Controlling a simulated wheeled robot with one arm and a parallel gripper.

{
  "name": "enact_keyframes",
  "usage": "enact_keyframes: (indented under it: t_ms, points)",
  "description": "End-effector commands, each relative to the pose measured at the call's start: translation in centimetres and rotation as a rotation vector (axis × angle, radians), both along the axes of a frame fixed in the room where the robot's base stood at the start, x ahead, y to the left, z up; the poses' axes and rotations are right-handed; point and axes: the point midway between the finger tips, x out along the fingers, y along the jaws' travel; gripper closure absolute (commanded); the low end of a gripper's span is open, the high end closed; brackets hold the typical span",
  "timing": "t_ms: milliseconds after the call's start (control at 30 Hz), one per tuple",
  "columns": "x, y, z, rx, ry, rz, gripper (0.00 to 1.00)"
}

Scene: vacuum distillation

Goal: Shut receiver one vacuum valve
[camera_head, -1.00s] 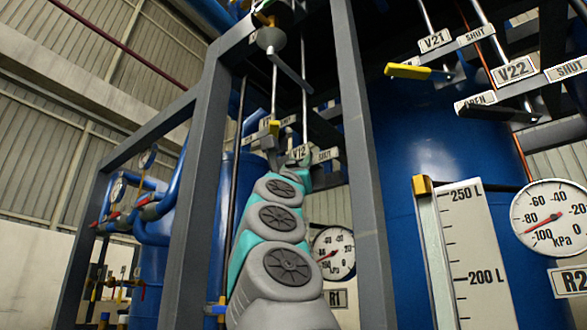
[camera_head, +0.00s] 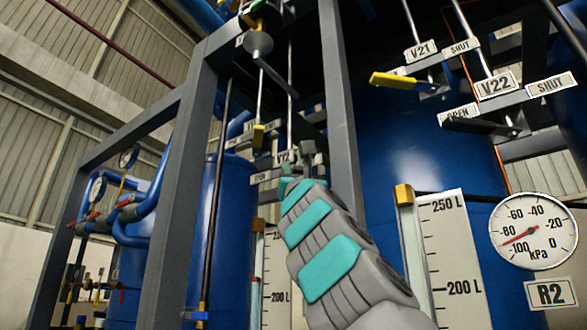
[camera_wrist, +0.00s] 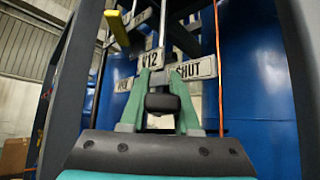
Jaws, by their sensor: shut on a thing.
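In the wrist view my gripper (camera_wrist: 163,108) has its pale green fingers on either side of the dark handle end (camera_wrist: 162,102) of a valve lever and is shut on it. The handle sits directly below the V12 plate (camera_wrist: 151,60). The SHUT plate (camera_wrist: 192,69) is right of the fingers, and a partly hidden plate (camera_wrist: 123,84) is at left. The lever is seen nearly end-on, so its exact angle is unclear. In the head view my gripper (camera_head: 291,160) is small and far up the frame; my arm covers much of the valve there.
A yellow-handled lever (camera_wrist: 117,28) hangs close at upper left in the wrist view. Grey frame posts (camera_head: 345,120) flank my arm. V21 (camera_head: 420,50) and V22 (camera_head: 495,84) levers are at right, above the R2 gauge (camera_head: 533,231).

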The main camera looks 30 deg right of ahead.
Motion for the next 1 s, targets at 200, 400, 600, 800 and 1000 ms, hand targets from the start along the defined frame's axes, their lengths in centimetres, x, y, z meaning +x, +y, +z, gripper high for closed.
enact_keyframes:
  t_ms: [200, 400, 600, 800, 1000]
  points:
    - [-0.08, -0.11, 0.14, 0.003, -0.001, 0.001, 1.0]
    - [-0.09, -0.11, 0.13, 0.003, -0.001, 0.0, 0.53]
    - [-0.07, -0.09, 0.09, 0.003, -0.001, 0.0, 0.4]
    - [-0.05, -0.07, 0.05, 0.002, -0.001, -0.001, 0.4]
    - [-0.01, -0.02, 0.01, 0.001, -0.001, -0.008, 0.4]
